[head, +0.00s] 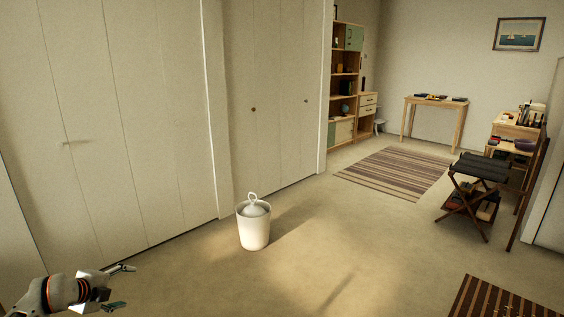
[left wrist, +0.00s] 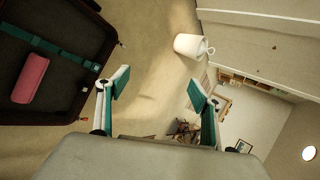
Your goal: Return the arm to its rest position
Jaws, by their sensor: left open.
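My left gripper (head: 127,287) is at the lower left of the head view, with its two fingers spread apart. In the left wrist view the same gripper (left wrist: 160,86) shows its fingers with teal pads open, and nothing is between them. The rest position itself is not marked in either view. My right gripper does not show.
A dark open suitcase (left wrist: 88,78) with a teal strap and a pink roll (left wrist: 30,77) lies at the left of the left wrist view. A white lidded bin (head: 253,228) stands on the floor by the closet doors (head: 120,130). A folding rack (head: 480,172) stands at right. Central floor is clear.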

